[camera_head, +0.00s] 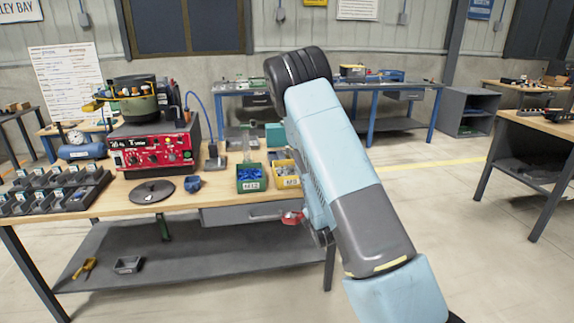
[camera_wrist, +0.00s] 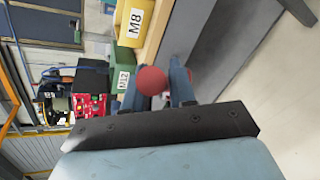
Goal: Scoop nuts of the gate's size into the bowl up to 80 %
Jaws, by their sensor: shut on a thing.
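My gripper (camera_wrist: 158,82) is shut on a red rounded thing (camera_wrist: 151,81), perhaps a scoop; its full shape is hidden. In the head view the red thing (camera_head: 292,218) shows beside my arm, near the table's front right corner. The green bin (camera_head: 250,178), labelled M12, holds blue pieces. The yellow bin (camera_head: 287,174), labelled M8, stands to its right, partly behind my arm; its contents are too small to identify. The dark green feeder bowl (camera_head: 139,107) sits on the red control unit (camera_head: 155,150). Its fill and the gate's size cannot be read.
A dark round disc (camera_head: 152,192) and a small blue object (camera_head: 193,183) lie on the wooden table (camera_head: 120,203). Several small dark bins (camera_head: 55,190) stand at its left. A grey shelf (camera_head: 200,250) runs below. Open floor lies to the right.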

